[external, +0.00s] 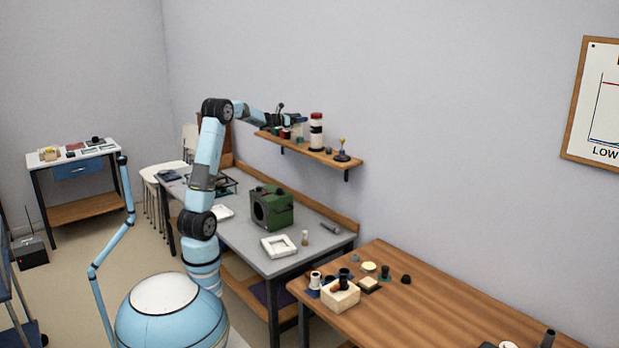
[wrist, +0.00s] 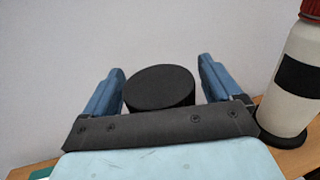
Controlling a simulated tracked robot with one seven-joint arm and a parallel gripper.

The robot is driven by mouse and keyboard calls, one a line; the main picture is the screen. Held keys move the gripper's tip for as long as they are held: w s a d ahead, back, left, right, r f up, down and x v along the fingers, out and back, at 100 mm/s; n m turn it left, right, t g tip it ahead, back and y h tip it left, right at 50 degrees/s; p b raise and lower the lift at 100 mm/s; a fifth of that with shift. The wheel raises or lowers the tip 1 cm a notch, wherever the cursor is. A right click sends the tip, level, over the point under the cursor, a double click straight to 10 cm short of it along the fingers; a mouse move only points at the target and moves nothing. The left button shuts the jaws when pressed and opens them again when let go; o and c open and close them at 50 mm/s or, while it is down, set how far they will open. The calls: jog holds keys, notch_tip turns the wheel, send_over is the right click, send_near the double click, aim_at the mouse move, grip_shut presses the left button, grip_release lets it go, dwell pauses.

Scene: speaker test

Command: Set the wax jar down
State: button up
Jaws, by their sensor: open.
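My gripper (external: 298,118) is at the wall shelf, level with the tops of the things on it. In the wrist view its two blue fingers (wrist: 162,70) are open, one on each side of a round black-topped thing (wrist: 160,88), which looks like the lid of the wax jar. The left finger is very close to it; a small gap shows at the right finger. The gripper's dark front plate hides its lower part, so I cannot see what it rests on. In the external view the gripper covers this spot.
A white bottle with a black band and red top (external: 316,131) stands close right of my gripper, also in the wrist view (wrist: 298,88). The wooden shelf (external: 325,158) holds small jars and a small figure (external: 342,150). A grey bench with a green box (external: 271,208) is below.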

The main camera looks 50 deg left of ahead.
jog(key=shift+c, duration=0.4)
jog(key=shift+s, duration=0.1)
grip_shut()
dwell(0.3)
jog(key=shift+r, duration=0.1)
